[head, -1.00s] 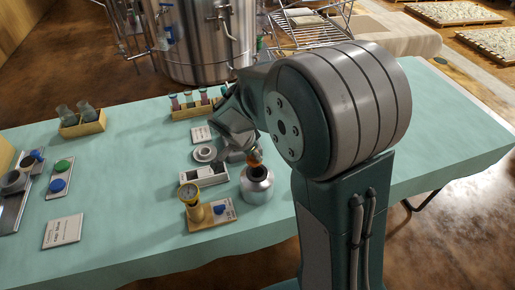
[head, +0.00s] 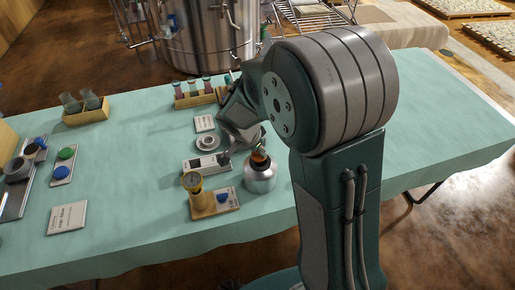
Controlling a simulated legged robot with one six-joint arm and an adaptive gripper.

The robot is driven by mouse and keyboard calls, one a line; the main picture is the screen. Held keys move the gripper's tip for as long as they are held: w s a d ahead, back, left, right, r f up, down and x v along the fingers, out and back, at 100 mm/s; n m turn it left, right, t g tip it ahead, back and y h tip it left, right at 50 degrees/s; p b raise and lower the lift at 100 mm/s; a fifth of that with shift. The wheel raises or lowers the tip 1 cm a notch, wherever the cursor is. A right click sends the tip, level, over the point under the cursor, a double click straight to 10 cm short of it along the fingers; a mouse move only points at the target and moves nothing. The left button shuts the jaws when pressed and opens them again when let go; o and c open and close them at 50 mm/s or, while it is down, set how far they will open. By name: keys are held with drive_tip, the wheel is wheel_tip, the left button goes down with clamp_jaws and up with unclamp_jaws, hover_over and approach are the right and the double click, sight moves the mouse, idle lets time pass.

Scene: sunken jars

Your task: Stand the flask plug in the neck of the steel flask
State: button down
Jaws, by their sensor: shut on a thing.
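The steel flask (head: 261,178) stands upright on the teal-covered table, just left of my arm. The orange-brown flask plug (head: 260,157) is at the flask's mouth. I cannot tell whether it sits inside the neck or just above it. My gripper (head: 252,151) reaches down from the upper left and is shut on the plug. My own arm links hide part of the fingers, and the neck rim shows poorly.
A gauge on a wooden base (head: 213,202) stands close left of the flask. A white tray (head: 206,163) and a pale ring-shaped dish (head: 208,142) lie behind it. A rack of vials (head: 195,98) stands farther back.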

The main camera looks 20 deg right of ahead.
drive_tip(key=shift+d+f, duration=0.25)
drive_tip(key=shift+d, duration=0.1)
drive_tip(key=shift+a+f, duration=0.1)
drive_tip(key=shift+f, duration=0.6)
drive_tip(key=shift+d, duration=0.2)
drive_tip(key=shift+c, duration=1.8)
unclamp_jaws()
drive_tip(key=shift+f, duration=0.1)
drive_tip(key=shift+a, duration=0.1)
drive_tip(key=v, duration=1.2)
